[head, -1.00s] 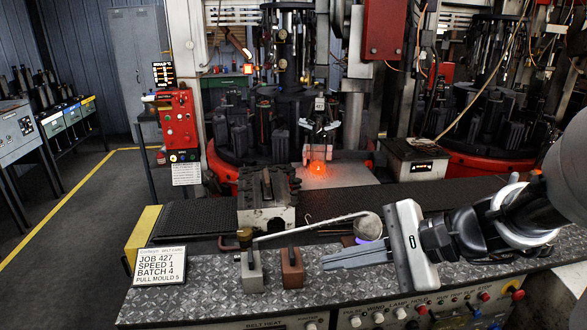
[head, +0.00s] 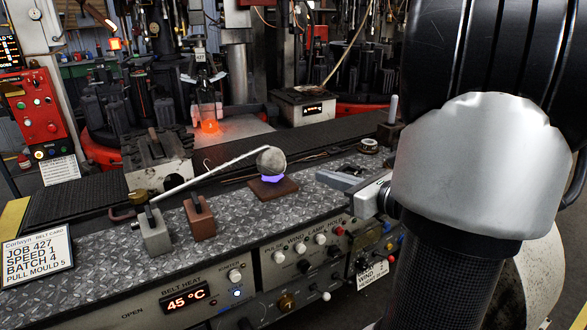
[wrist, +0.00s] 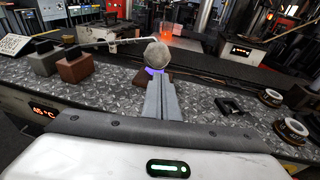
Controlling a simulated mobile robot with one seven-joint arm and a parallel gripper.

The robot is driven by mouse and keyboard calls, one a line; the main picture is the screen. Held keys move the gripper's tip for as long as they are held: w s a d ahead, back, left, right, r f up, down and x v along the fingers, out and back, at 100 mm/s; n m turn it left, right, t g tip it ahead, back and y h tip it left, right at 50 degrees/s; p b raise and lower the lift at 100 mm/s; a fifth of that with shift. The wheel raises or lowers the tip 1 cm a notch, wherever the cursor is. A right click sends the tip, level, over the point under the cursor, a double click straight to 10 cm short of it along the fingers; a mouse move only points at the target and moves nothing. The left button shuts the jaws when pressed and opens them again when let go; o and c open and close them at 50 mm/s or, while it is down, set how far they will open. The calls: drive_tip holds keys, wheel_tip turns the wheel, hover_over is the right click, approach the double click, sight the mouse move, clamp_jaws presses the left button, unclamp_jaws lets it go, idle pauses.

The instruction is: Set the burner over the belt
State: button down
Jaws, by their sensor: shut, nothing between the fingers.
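A grey round head (head: 270,160) with a violet glow under it sits over a brown plate (head: 273,189) on the near steel deck. It looks like the burner. A thin pale rod (head: 215,174) runs from it to the left, toward a grey block with a handle (head: 155,233). The dark belt (head: 85,196) runs behind the deck. My gripper (head: 328,180) is right of the head, apart from it, low over the deck. In the wrist view its fingers (wrist: 160,98) are together and empty, pointing toward the round head (wrist: 157,55), which shows just beyond the tips.
A brown block with a handle (head: 200,218) stands beside the grey one. A job card (head: 37,257) stands at left. A grey mould (head: 157,165) stands by the belt. In the wrist view, ring-shaped items (wrist: 290,130) lie at right. A glowing orange piece (head: 209,127) is at the machine behind.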

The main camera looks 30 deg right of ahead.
sight(280, 162)
drive_tip(key=b+x, duration=0.3)
drive_tip(key=x, duration=1.1)
drive_tip(key=shift+s+a+f, duration=0.1)
